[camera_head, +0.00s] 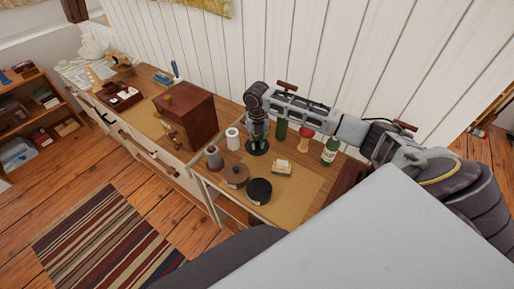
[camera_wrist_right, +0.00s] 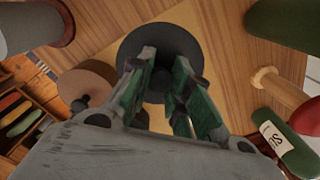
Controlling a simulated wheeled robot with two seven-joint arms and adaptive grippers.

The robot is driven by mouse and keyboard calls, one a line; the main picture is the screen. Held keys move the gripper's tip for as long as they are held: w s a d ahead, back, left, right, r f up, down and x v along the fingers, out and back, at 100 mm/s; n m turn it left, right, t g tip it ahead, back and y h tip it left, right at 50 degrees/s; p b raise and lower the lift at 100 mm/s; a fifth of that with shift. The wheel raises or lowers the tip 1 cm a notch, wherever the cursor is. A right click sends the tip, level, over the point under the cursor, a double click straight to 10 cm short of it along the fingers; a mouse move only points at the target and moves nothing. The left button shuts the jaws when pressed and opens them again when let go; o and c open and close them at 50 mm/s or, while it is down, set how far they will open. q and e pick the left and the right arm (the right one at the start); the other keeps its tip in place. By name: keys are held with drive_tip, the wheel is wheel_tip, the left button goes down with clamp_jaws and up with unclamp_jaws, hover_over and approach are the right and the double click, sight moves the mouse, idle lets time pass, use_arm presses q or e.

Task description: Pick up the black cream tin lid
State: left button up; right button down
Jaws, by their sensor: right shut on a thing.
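The black cream tin lid (camera_head: 257,149) is a dark round disc under my right gripper (camera_head: 257,138) in the head view. In the right wrist view the lid (camera_wrist_right: 192,42) spreads out beyond the fingertips of my right gripper (camera_wrist_right: 165,62), which points down at its middle. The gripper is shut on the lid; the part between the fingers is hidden. I cannot tell whether the lid touches the surface below. A black round tin (camera_head: 259,192) stands nearer the front of the tabletop. My left gripper is not in view.
A wooden box (camera_head: 187,115) stands left. The white plank wall is close behind.

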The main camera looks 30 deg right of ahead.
drive_tip(key=shift+r, duration=1.1)
